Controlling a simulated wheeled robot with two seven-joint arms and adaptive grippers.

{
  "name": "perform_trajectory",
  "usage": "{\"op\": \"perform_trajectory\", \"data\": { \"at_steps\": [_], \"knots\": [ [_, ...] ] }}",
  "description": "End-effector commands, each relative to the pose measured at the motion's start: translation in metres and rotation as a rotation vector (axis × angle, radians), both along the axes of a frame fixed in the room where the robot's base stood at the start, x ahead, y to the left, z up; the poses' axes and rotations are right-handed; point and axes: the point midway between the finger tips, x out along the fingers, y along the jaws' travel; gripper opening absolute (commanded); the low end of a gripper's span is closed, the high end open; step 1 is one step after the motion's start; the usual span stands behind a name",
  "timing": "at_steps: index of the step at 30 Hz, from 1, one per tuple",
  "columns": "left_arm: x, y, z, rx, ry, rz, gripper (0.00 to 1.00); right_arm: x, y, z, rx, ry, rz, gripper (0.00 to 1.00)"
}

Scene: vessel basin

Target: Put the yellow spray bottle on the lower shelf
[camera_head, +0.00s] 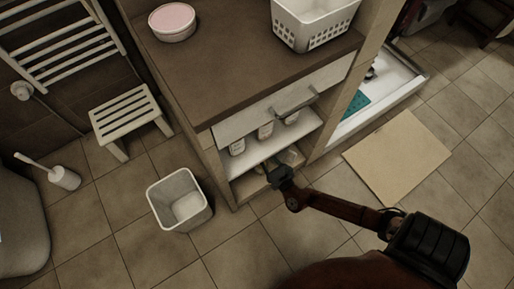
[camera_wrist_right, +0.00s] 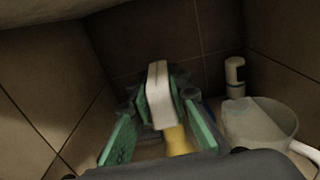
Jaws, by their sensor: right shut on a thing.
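The yellow spray bottle (camera_wrist_right: 177,140), with a white spray head (camera_wrist_right: 158,92), is between the green-padded fingers of my right gripper (camera_wrist_right: 162,135) in the right wrist view. The gripper is shut on it. In the head view my right gripper (camera_head: 280,175) is at the front opening of the lower shelf (camera_head: 245,189) of the cabinet. The bottle is hard to make out there, and I cannot tell whether its base touches the shelf. My left gripper is not in view.
Several white bottles (camera_head: 265,130) stand on the shelf above, under a drawer with a handle (camera_head: 295,103). A white bin (camera_head: 180,198) stands on the floor left of the cabinet. A white pump bottle (camera_wrist_right: 235,76) and a pale container (camera_wrist_right: 260,122) show beyond the gripper.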

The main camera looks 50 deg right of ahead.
Motion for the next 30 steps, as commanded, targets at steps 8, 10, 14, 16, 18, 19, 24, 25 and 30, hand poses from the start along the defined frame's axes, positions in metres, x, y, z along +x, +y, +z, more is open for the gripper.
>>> {"op": "perform_trajectory", "data": {
  "at_steps": [8,10,14,16,18,19,24,25,30],
  "knots": [
    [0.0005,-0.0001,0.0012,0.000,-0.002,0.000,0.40,0.0010,-0.0002,0.0023,-0.001,-0.004,0.000,0.00],
    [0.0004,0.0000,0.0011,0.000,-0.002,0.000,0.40,0.0010,-0.0004,0.0001,-0.001,-0.004,0.000,0.00],
    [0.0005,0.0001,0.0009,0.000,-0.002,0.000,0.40,0.0005,-0.0003,-0.0010,0.000,-0.002,0.000,0.24],
    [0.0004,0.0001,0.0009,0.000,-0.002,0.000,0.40,0.0005,-0.0003,-0.0011,0.000,-0.002,0.000,0.29],
    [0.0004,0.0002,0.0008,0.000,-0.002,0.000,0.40,0.0004,-0.0003,-0.0012,0.000,-0.002,0.000,0.34],
    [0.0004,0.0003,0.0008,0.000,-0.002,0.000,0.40,0.0004,-0.0003,-0.0012,0.000,-0.002,0.000,0.34],
    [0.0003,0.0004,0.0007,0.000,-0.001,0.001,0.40,0.0004,-0.0002,-0.0013,0.000,-0.001,0.000,0.34],
    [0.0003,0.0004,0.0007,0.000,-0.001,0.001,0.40,0.0004,-0.0002,-0.0013,0.000,-0.001,0.000,0.34],
    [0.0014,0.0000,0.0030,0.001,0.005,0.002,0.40,-0.0053,0.0011,0.0024,0.000,-0.001,0.000,0.34]
  ]
}}
